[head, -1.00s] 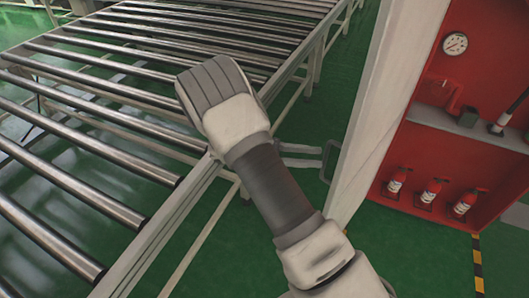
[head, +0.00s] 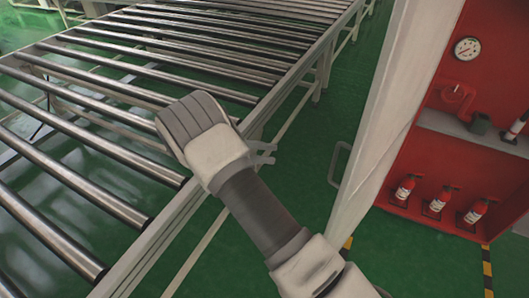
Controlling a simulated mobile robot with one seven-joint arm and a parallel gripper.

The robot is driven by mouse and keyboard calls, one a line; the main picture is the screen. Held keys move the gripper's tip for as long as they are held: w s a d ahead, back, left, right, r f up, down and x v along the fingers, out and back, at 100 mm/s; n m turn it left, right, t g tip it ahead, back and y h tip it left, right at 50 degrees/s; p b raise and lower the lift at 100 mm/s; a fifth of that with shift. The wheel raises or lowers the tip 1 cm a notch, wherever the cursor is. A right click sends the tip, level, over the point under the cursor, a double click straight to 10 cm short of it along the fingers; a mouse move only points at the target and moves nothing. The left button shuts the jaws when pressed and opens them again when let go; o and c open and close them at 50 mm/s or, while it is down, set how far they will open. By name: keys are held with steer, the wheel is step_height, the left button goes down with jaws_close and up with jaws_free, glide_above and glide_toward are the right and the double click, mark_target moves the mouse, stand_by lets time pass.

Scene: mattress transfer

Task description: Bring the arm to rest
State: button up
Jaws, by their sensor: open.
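My arm reaches up from the bottom right in the head view and bends over the near side rail of a roller conveyor (head: 105,150). My gripper (head: 264,154) shows only in part, behind the arm's bent wrist. Its two pale fingers point to the right and stand apart, with nothing seen between them. The base of the gripper is hidden by the arm. From this view I cannot tell how far the gripper is from the conveyor's rail.
A pale door or panel (head: 385,95) with a handle (head: 340,165) stands right of my arm. Beyond it is a red cabinet (head: 450,120) with a gauge (head: 467,49) and small fire extinguishers (head: 439,200). Green floor (head: 310,150) lies open between conveyor and panel.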

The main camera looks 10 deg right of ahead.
steer(key=s+d+r+m+y, duration=0.6)
steer(key=s+d+r+y, duration=0.2)
steer(key=r+y, duration=0.2)
steer(key=s+r+m+t+y, duration=0.3)
steer(key=s+m+t, duration=0.1)
steer(key=s, duration=0.3)
steer(key=s+r+m+t+y, duration=0.2)
steer(key=s+m+t+y, duration=0.2)
steer(key=s+m+t, duration=0.1)
steer(key=shift+s+a+r+t, duration=0.25)
steer(key=shift+s+r+t, duration=0.25)
steer(key=shift+s, duration=0.55)
steer(key=shift+a+f, duration=0.1)
